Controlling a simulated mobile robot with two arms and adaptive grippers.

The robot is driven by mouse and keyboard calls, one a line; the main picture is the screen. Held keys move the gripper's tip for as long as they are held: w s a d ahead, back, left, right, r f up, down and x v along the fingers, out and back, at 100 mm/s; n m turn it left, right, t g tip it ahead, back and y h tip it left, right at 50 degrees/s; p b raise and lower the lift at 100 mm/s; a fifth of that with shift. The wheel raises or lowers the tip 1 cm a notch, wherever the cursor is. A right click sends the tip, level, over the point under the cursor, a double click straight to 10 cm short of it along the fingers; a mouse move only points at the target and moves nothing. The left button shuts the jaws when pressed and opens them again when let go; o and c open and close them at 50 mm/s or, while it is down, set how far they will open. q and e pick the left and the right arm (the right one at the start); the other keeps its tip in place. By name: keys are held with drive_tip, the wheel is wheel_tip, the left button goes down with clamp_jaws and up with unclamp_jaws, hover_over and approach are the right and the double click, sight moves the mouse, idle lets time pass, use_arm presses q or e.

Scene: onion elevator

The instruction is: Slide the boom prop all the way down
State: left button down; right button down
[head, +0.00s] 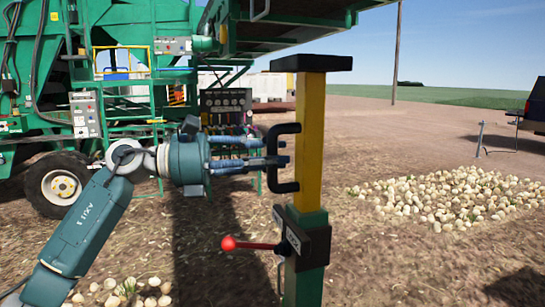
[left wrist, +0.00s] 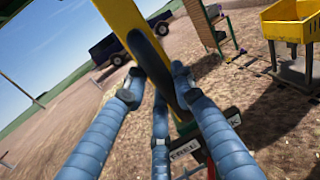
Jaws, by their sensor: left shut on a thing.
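The boom prop has a yellow inner post (head: 310,140) with a black top cap (head: 311,63), standing upright in a green outer sleeve (head: 304,285). A black C-shaped handle (head: 284,187) is fixed to the post's left side and also shows in the left wrist view (left wrist: 150,62). My left gripper (head: 284,153) comes in from the left, its fingers shut around the handle's upright bar. A red-knobbed lever (head: 229,243) sticks out left from the black collar (head: 316,243) on the sleeve. In the left wrist view the collar's label (left wrist: 186,150) reads FREE, with another word partly hidden.
The green machine (head: 130,25) with wheel and ladder stands behind at left, its boom overhead. A control panel (head: 226,105) stands behind my gripper. An onion pile (head: 450,200) lies at right, near a dark vehicle (head: 535,105). A yellow bin (left wrist: 290,25) shows in the wrist view.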

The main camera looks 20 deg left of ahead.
use_arm(q)
drive_tip(key=shift+d+f, duration=0.1)
drive_tip(key=shift+f, duration=0.2)
use_arm(e)
drive_tip(key=shift+w, duration=0.15)
use_arm(q)
drive_tip(key=c, duration=1.5)
unclamp_jaws()
drive_tip(key=shift+o, duration=0.2)
drive_tip(key=shift+r, duration=0.1)
drive_tip(key=shift+a, duration=0.2)
drive_tip(key=v, duration=1.2)
use_arm(e)
drive_tip(key=shift+w, duration=0.45)
use_arm(q)
drive_tip(key=shift+d, duration=0.1)
